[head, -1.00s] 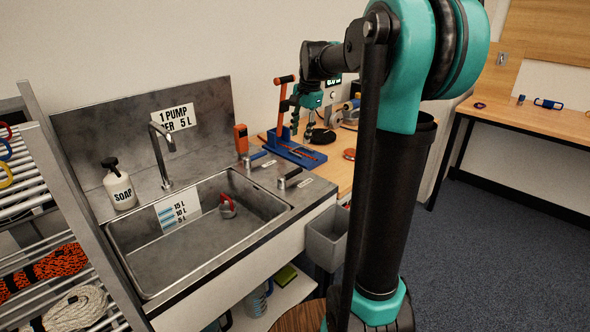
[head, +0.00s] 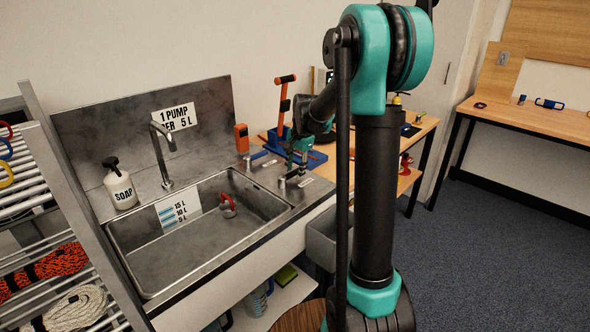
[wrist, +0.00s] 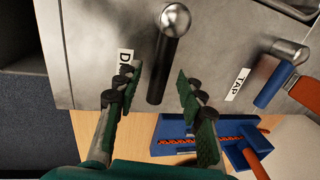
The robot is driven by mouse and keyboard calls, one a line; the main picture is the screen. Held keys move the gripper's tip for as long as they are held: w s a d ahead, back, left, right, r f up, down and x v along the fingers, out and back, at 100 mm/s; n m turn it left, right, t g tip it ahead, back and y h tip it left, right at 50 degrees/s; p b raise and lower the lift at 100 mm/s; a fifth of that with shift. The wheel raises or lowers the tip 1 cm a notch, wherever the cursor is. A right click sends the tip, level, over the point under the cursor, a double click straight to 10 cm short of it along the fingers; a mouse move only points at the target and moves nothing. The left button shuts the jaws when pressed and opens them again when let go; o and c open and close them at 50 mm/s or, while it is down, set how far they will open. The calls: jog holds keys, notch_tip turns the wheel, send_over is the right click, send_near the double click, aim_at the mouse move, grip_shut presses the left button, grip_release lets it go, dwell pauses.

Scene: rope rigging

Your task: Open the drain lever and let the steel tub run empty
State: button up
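The steel tub (head: 150,262) is at the left, with a 15/10/5 L scale on its back wall. I cannot clearly make out a water surface in it. The drain lever (wrist: 168,50), a dark bar with a steel ball end, sits beside a label that shows only a "D". It also shows in the head view (head: 283,185) at the tub's right. My gripper (wrist: 158,80) is open, one finger on each side of the bar, with gaps and no visible contact. In the head view my gripper (head: 292,172) is right at the lever.
A tap (head: 162,155), a soap bottle (head: 120,185) and an orange device (head: 241,138) stand around the tub. A red-handled item (head: 228,207) is in the tub.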

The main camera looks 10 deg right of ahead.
grip_shut()
dwell(0.3)
